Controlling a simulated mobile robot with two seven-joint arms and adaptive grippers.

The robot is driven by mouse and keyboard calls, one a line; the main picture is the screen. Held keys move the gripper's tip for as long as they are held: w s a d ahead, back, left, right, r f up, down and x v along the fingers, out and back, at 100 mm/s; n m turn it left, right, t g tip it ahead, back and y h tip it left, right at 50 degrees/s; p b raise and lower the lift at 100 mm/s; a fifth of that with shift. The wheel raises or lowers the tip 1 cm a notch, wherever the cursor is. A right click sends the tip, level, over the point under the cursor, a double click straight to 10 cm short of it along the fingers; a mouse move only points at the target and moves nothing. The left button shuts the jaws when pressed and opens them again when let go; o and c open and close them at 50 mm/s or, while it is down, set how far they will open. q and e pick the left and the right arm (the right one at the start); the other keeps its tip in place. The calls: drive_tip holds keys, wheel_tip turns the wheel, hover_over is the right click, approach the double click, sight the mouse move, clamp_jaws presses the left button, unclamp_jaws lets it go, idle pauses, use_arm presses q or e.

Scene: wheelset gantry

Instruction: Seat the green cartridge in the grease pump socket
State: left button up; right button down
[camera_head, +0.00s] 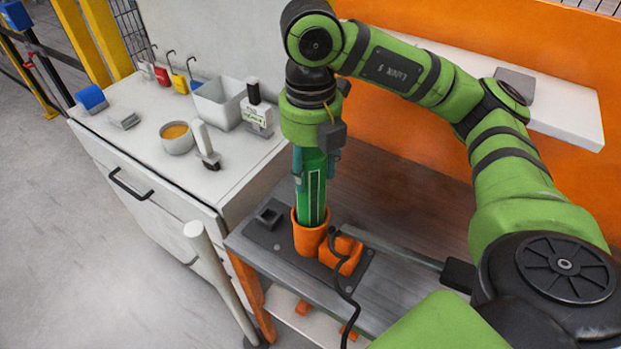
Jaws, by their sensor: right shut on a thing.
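The green cartridge (311,190) stands upright in the middle of the view, with a pale strip down its side. Its lower end is inside or directly over the mouth of the orange grease pump socket (308,236); how deep it sits I cannot tell. My right gripper (318,160) points down from above and is shut on the cartridge's upper part. The arm's wrist hides the cartridge's top and much of the fingers. The socket is on a dark plate (268,238) on the grey bench, with an orange pump body (342,254) beside it. My left gripper is not in view.
A white cabinet (240,185) at left carries a bowl (177,138), a brush (206,145), a white bin (218,103) and a labelled bottle (256,115). A black hose and a lever (400,250) lie right of the pump. A white shelf (570,105) is behind my arm.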

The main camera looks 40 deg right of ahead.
drive_tip(key=shift+f, duration=0.7)
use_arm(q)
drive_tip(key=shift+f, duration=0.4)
use_arm(e)
drive_tip(key=shift+w+r, duration=0.1)
drive_tip(key=shift+r, duration=0.05)
drive_tip(key=shift+f+b, duration=0.65)
drive_tip(key=c, duration=0.6)
unclamp_jaws()
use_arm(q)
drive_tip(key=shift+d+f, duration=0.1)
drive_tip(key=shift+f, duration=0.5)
use_arm(e)
drive_tip(key=shift+o, duration=0.2)
drive_tip(key=shift+r, duration=0.1)
drive_tip(key=shift+r+p, duration=0.2)
drive_tip(key=shift+p, duration=0.15)
use_arm(q)
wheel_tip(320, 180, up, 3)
drive_tip(key=p, duration=0.2)
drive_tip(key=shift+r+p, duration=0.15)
drive_tip(key=shift+p, duration=0.25)
use_arm(e)
wheel_tip(320, 180, up, 13)
drive_tip(key=shift+f, duration=0.1)
